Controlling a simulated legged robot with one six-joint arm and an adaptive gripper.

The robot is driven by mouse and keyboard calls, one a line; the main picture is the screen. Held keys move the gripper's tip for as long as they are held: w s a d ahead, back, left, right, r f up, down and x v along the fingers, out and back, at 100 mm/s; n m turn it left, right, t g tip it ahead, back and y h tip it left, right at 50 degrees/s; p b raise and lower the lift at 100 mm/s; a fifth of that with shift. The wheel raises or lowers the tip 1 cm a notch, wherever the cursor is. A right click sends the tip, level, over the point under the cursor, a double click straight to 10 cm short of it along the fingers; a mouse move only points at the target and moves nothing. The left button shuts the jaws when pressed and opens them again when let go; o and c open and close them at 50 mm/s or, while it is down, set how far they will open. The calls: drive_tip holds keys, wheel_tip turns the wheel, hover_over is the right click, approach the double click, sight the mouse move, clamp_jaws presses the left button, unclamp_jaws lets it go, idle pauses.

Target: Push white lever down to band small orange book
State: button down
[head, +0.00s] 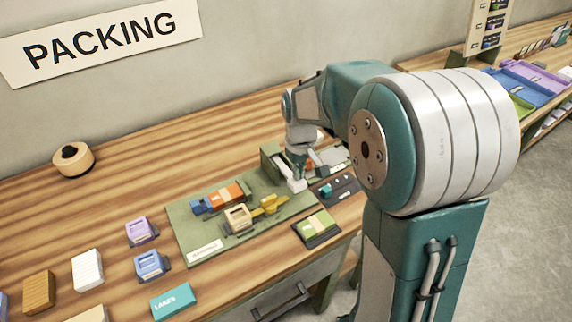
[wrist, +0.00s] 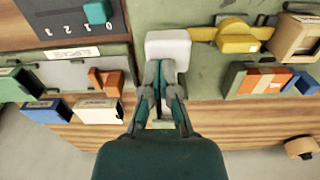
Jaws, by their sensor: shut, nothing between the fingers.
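The white lever (wrist: 168,46) has a blocky end at the top middle of the wrist view. In the head view its white end (head: 297,185) shows at the right end of the green board. My gripper (wrist: 164,72) is shut and empty, with its fingertips at the lever's near edge; contact is not clear. An orange book (wrist: 262,80) with a pale label lies between green and blue pieces. It also shows on the board in the head view (head: 228,191). Another small orange piece (wrist: 107,82) lies on a grey plate. I cannot tell if either is banded.
A dark panel (wrist: 60,18) with a teal slider and numbers lies beside the lever. A yellow piece (head: 270,203) and a tan block (head: 238,217) sit on the green board (head: 205,240). Several small blocks lie on the table's left.

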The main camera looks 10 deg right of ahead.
drive_tip(key=shift+r, duration=3)
drive_tip(key=shift+s+r, duration=0.15)
drive_tip(key=s+r+m+t, duration=0.1)
drive_tip(key=s+r+t, duration=0.1)
drive_tip(key=s, duration=0.8)
drive_tip(key=s+r+m+t, duration=0.2)
drive_tip(key=s+r+t, duration=0.1)
drive_tip(key=s, duration=0.7)
drive_tip(key=shift+s+r+m+t, duration=0.3)
drive_tip(key=shift+r, duration=0.25)
